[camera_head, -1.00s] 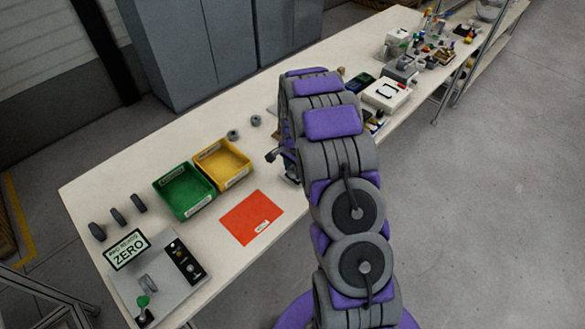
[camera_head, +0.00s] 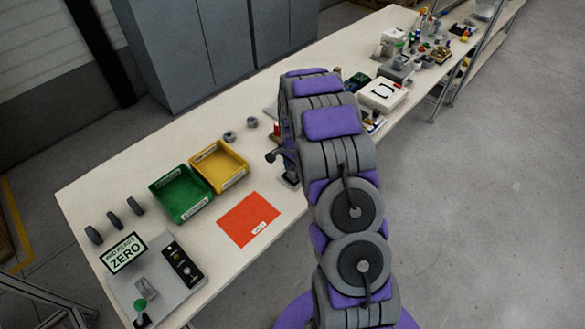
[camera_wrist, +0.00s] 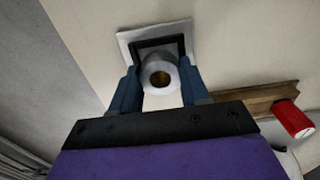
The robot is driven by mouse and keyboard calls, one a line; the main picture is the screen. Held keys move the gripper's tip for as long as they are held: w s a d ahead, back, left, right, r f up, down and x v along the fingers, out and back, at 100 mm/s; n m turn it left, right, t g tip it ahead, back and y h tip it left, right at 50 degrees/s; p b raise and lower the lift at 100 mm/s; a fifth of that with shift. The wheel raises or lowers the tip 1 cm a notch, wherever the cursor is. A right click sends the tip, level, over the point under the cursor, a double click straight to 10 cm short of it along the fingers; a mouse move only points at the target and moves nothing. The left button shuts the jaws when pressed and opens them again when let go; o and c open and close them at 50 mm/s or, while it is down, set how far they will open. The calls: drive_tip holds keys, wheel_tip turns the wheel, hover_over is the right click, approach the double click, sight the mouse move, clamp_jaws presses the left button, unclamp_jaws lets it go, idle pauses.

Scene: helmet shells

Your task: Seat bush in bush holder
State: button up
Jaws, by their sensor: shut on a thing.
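In the wrist view my gripper (camera_wrist: 158,88) has its two blue fingers closed on either side of the bush (camera_wrist: 150,66), a pale grey round piece with a dark brass-coloured centre. Beyond the bush lies a light grey square plate with a raised black frame, which looks like the bush holder (camera_wrist: 124,36). The bush overlaps the near part of the frame in this view. I cannot tell whether it touches the holder or hangs above it. In the head view my arm hides the bush and most of the gripper.
A red cylinder (camera_wrist: 293,119) sits by a wooden strip (camera_wrist: 245,101) right of my gripper. In the head view a green bin (camera_head: 181,196), a yellow bin (camera_head: 220,168) and a red mat (camera_head: 248,219) lie on the table left of my arm. Two grey round parts (camera_head: 230,136) lie behind.

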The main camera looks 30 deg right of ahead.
drive_tip(key=shift+d, duration=0.4)
idle(0.6)
drive_tip(key=shift+f, duration=0.35)
idle(1.1)
drive_tip(key=shift+a+r+p, duration=0.25)
drive_tip(key=shift+a+p, duration=0.15)
drive_tip(key=shift+p, duration=0.15)
idle(1.5)
drive_tip(key=shift+f, duration=0.45)
idle(1.0)
idle(0.4)
drive_tip(key=o, duration=0.9)
drive_tip(key=shift+o, duration=0.2)
drive_tip(key=shift+r, duration=0.1)
wheel_tip(320, 180, up, 17)
drive_tip(key=p, duration=0.3)
